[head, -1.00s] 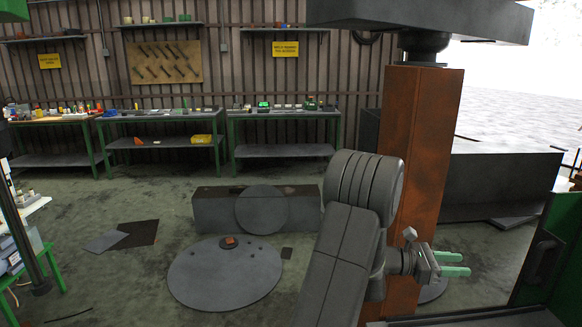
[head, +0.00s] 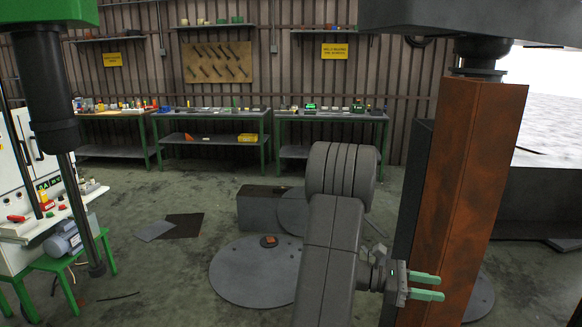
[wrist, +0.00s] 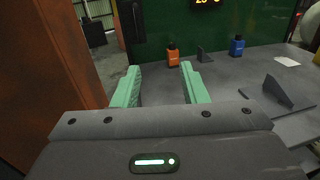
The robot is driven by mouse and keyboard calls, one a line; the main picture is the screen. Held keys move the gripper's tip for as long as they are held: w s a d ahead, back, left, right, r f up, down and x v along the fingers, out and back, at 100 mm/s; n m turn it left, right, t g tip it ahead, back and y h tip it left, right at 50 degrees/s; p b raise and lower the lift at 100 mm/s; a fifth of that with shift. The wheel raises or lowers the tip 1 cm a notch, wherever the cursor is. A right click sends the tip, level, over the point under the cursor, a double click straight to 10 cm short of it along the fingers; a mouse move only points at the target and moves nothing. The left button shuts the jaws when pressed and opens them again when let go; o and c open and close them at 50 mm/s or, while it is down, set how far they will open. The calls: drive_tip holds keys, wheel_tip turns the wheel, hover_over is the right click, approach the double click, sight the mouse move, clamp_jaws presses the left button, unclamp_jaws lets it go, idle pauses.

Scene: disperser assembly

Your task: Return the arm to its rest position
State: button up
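My gripper (head: 428,287) has two pale green fingers and is at the lower right of the head view, in front of the rusty orange-brown column. My grey arm is folded upright beside it. In the wrist view my gripper (wrist: 160,85) is open, with its fingers apart and nothing between them. Beyond the fingers is a grey tabletop (wrist: 230,90) with an orange bottle (wrist: 172,56) and a blue bottle (wrist: 237,46). Both bottles stand upright, apart from the fingers.
The rusty column (head: 460,190) stands close beside my arm. At left are a white cabinet (head: 28,160) and a green-legged stand (head: 85,262). A round grey plate (head: 245,285) lies on the floor. Workbenches (head: 210,115) line the back wall.

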drive_tip(key=shift+b+v, duration=0.5)
drive_tip(key=shift+v, duration=2.45)
